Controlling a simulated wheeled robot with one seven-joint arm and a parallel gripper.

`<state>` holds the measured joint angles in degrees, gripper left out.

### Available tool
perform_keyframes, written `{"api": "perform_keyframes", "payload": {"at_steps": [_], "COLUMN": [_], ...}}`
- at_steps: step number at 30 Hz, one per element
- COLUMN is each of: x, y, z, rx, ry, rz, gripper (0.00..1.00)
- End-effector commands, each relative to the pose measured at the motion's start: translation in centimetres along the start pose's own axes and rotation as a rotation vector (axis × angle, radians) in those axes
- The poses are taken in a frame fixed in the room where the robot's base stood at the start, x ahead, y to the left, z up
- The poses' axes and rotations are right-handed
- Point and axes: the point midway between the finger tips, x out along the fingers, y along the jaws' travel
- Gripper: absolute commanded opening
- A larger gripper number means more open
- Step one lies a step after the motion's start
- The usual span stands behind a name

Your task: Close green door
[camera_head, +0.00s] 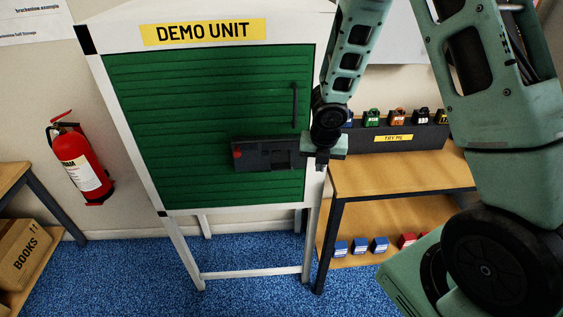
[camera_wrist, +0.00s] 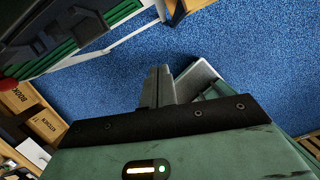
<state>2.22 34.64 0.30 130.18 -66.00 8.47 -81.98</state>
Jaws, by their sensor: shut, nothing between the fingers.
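The green door (camera_head: 160,120) is a slatted roll-style panel in a white frame under a yellow DEMO UNIT sign (camera_head: 204,31). It appears flush in the frame, closed or nearly so. It has a dark upright handle (camera_head: 295,105) at its right and a dark lock box (camera_head: 265,154) with a red spot low down. My gripper (camera_head: 320,166) is shut and empty, pointing down just right of the lock box, in front of the frame's right edge. In the wrist view my shut fingers (camera_wrist: 158,88) hang over blue carpet; the lock box (camera_wrist: 60,25) shows at upper left.
A wooden table (camera_head: 400,172) with several small padlocks and a TRY ME label stands at the right. A fire extinguisher (camera_head: 82,165) hangs on the left wall. A BOOKS carton (camera_head: 25,255) sits on a shelf at lower left. Blue carpet (camera_head: 120,275) is open in front.

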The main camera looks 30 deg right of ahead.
Motion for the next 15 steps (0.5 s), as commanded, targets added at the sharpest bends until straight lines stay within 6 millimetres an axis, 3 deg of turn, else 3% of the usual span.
{"api": "perform_keyframes", "payload": {"at_steps": [1, 15], "x": [-1.1, -8.2], "y": [-0.1, -0.6], "z": [0.3, 0.3], "rx": [0.006, 0.005], "ry": [-0.003, -0.004], "rz": [0.002, 0.001], "gripper": [0.0, 0.0]}}
